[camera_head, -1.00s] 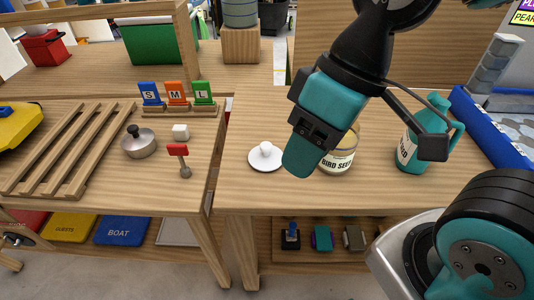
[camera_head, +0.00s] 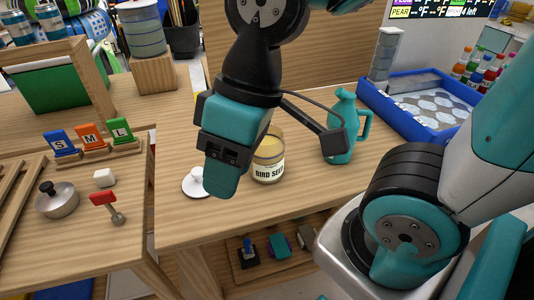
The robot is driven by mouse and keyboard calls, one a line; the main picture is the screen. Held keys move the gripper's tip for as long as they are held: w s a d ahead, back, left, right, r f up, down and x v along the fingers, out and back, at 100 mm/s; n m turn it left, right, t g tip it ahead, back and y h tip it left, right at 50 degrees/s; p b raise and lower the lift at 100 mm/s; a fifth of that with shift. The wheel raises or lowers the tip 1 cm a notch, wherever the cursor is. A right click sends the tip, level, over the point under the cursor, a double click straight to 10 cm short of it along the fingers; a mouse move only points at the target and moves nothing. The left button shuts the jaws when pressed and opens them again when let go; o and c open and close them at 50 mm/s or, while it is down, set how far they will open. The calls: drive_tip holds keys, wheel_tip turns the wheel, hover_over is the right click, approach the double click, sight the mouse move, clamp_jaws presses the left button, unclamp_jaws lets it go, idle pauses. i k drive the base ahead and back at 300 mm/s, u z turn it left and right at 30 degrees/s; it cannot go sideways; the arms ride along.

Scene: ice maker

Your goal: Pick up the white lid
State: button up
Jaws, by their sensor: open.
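The white lid (camera_head: 194,184) is a flat round disc with a knob on top. It lies on the wooden table, left of the bird seed jar (camera_head: 269,158). My gripper (camera_head: 275,170) is above the table in front of the jar. One teal finger hangs down just right of the lid and covers part of its right side; the other, darker finger reaches out to the right near the teal pitcher. The gripper is wide open, with nothing held between its fingers.
A teal pitcher (camera_head: 342,128) stands right of the jar. A blue tray (camera_head: 433,107) lies at the back right. On the left table are a metal pot lid (camera_head: 57,200), a white cube (camera_head: 104,177) and a red-headed tool (camera_head: 104,199). Bare tabletop lies in front of the white lid.

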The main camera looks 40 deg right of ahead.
sight(192, 185)
drive_tip(key=z, duration=0.05)
drive_tip(key=k, duration=0.45)
drive_tip(key=u, duration=0.95)
drive_tip(key=i, duration=0.8)
drive_tip(key=z, duration=1.25)
